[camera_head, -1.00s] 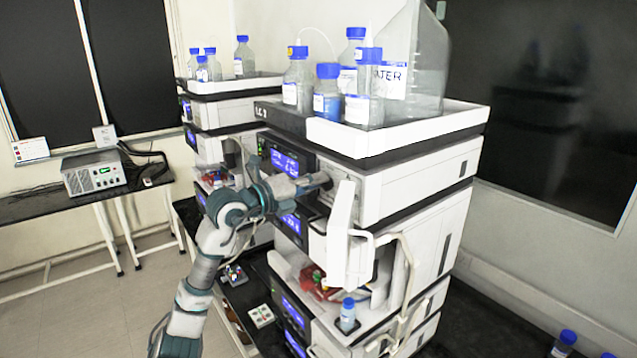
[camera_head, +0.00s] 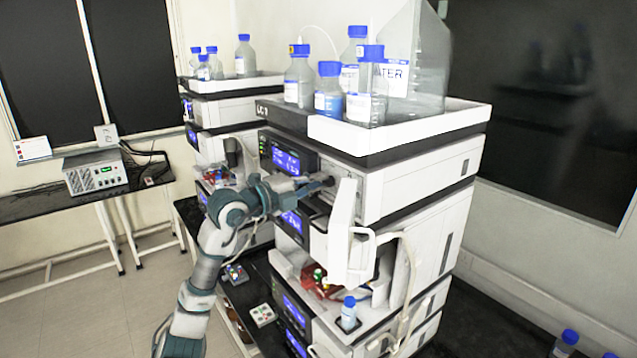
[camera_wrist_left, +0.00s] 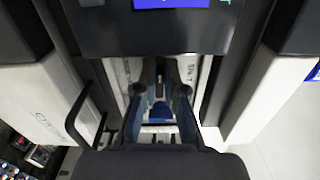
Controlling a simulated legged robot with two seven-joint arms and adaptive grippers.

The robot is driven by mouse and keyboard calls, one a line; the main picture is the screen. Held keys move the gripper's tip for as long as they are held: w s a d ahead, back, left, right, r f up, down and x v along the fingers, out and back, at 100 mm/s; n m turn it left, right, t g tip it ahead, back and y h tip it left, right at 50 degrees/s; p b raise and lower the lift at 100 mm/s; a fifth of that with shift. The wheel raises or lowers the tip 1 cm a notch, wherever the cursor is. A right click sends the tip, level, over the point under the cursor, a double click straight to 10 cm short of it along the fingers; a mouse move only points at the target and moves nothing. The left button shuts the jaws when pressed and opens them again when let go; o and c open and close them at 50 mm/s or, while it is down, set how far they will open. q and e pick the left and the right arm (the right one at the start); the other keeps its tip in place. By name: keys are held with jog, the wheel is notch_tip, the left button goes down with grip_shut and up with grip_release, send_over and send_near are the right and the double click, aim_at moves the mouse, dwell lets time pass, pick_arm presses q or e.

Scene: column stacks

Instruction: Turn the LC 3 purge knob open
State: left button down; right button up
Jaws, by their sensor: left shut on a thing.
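The near LC stack (camera_head: 415,190) stands right of centre in the head view. The label on its top tray starts with LC; its digit is hard to read. My left gripper (camera_head: 322,181) reaches from the left to the upper module's front, beside the blue display. In the left wrist view its two fingers (camera_wrist_left: 160,100) are closed in on a small dark purge knob (camera_wrist_left: 160,74) at the module face. The fingers largely hide the knob, and its turn angle cannot be told. My right gripper is not in view.
Blue-capped bottles (camera_head: 328,88) stand in the white top tray (camera_head: 400,128). An open white door (camera_head: 343,218) juts out just right of the gripper. A second stack (camera_head: 220,108) stands behind left. A grey instrument (camera_head: 93,172) sits on a far bench.

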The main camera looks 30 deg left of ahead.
pick_arm(q)
jog(key=shift+w+f, duration=0.1)
jog(key=shift+f, duration=0.25)
jog(key=c, duration=1.4)
grip_release()
jog(key=shift+o, duration=0.7)
jog(key=shift+s+a+r, duration=0.15)
jog(key=shift+s+a, duration=0.1)
jog(key=shift+a, duration=0.15)
jog(key=v, duration=1.2)
jog(key=shift+a, duration=0.2)
jog(key=shift+w+d, duration=0.1)
jog(key=shift+d, duration=0.05)
